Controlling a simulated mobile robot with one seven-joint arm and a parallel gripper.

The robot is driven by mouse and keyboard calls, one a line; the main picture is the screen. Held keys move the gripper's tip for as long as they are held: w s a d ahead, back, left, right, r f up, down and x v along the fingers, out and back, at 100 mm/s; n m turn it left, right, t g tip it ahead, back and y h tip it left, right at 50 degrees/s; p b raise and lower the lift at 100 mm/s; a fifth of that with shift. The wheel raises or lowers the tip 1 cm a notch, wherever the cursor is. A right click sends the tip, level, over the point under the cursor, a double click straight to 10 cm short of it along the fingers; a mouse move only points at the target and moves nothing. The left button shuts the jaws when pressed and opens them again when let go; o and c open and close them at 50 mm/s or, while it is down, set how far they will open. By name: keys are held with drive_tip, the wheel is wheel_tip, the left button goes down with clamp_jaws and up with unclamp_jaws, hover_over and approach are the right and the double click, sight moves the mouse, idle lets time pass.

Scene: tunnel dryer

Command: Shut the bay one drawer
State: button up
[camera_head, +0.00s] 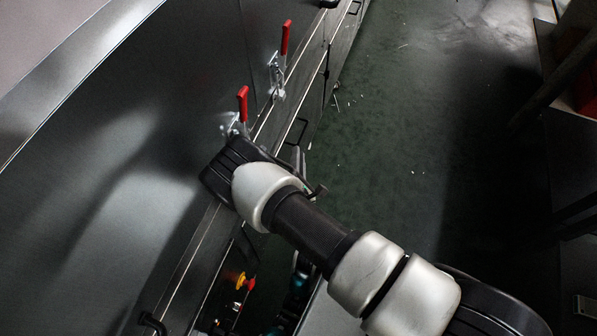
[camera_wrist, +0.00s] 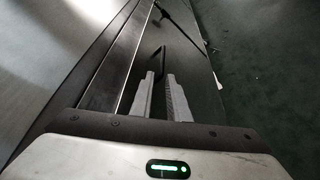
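The machine front (camera_head: 130,190) runs diagonally down the left of the head view, with dark drawer or door fronts below its edge. In the wrist view a thin dark bar handle (camera_wrist: 160,62) on a dark front lies just beyond my fingertips. A similar handle (camera_head: 297,131) shows in the head view beside my wrist. I cannot tell which front is bay one, nor how far its drawer stands out. My gripper (camera_wrist: 160,76) has its two grey fingers a small gap apart with nothing seen between them. My wrist mostly hides it in the head view.
Two red-handled clamps (camera_head: 242,104) (camera_head: 286,38) stand on the machine just beyond my wrist. A yellow and red knob (camera_head: 244,281) is near the bottom. The green floor (camera_head: 400,130) is open apart from small scraps. A dark bench or frame (camera_head: 570,150) borders the right.

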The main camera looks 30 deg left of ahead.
drive_tip(key=p+v, duration=0.1)
drive_tip(key=v, duration=0.7)
drive_tip(key=shift+d, duration=0.2)
drive_tip(key=shift+s, duration=0.15)
